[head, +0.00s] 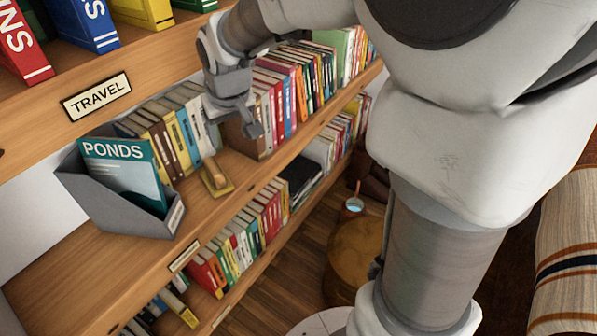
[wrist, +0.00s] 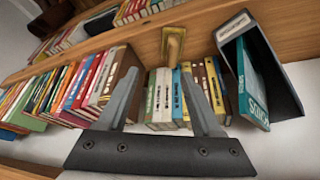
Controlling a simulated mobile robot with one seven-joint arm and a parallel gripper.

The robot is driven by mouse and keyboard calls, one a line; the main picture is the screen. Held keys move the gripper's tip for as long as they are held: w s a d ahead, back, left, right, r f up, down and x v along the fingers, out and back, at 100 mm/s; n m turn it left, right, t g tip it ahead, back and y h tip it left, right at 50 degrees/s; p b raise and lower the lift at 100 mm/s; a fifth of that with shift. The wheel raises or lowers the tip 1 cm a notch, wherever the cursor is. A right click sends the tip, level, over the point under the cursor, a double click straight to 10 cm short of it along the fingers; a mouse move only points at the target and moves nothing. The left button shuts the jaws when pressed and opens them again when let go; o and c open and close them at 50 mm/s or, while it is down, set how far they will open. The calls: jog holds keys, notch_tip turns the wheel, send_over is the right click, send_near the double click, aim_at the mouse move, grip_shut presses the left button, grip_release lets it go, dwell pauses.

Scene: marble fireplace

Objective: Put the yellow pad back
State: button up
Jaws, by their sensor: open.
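A small yellow pad (head: 216,181) with a wooden handle on top lies on the middle shelf. It is near the shelf's front edge, in front of a row of books and right of the grey file box. In the wrist view the yellow pad (wrist: 173,44) shows ahead of the fingers, between their lines, near the shelf edge. My gripper (head: 240,118) is in front of the bookshelf, above and right of the pad and apart from it. Its two fingers (wrist: 161,78) are spread with nothing between them in the wrist view.
A grey file box (head: 150,222) with a teal PONDS book (head: 125,172) stands left of the pad. Rows of books fill the shelf behind and to the right. A TRAVEL label (head: 96,97) is on the upper shelf edge. A round wooden stool (head: 352,255) stands below.

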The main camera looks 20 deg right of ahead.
jog(key=s+d+r+m, duration=0.1)
jog(key=s+d+r, duration=0.1)
jog(key=s, duration=0.9)
jog(key=s+d+r, duration=0.3)
jog(key=s+d, duration=0.1)
jog(key=s, duration=0.7)
jog(key=shift+d+r+m+t+h, duration=0.2)
jog(key=shift+d+m+t+h, duration=0.1)
jog(key=shift+d+m+t, duration=0.1)
notch_tip(320, 180, up, 20)
jog(key=p, duration=1.9)
jog(key=shift+f+p, duration=0.15)
jog(key=shift+p, duration=0.2)
